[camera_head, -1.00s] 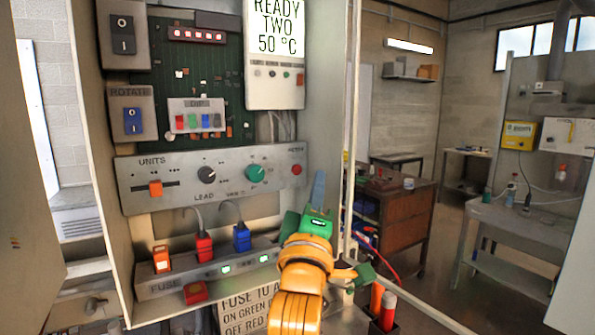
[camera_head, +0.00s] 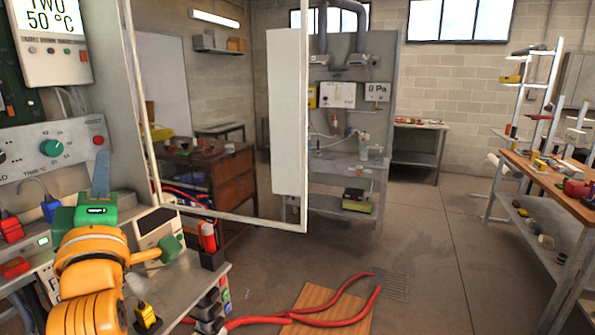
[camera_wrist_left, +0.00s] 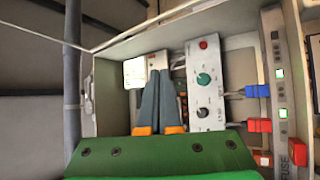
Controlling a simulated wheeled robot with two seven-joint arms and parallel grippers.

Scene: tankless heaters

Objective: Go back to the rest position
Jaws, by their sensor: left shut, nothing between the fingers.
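My left gripper (camera_head: 101,172) shows at the left of the head view, on its orange and green arm, in front of the heater control cabinet. Its grey-blue fingers point up and are together, with nothing between them. In the left wrist view the fingers (camera_wrist_left: 160,100) lie close together in front of the control panel (camera_wrist_left: 208,90), apparently not holding anything. The panel (camera_head: 60,148) with its green knob and red button is partly behind the gripper in the head view. My right gripper is not in view.
The cabinet's clear door (camera_head: 306,130) stands open. A shelf (camera_head: 205,285) carries a red-topped holder (camera_head: 208,238) and a small yellow item (camera_head: 147,317). Red hoses (camera_head: 335,318) lie over a wooden board (camera_head: 312,300).

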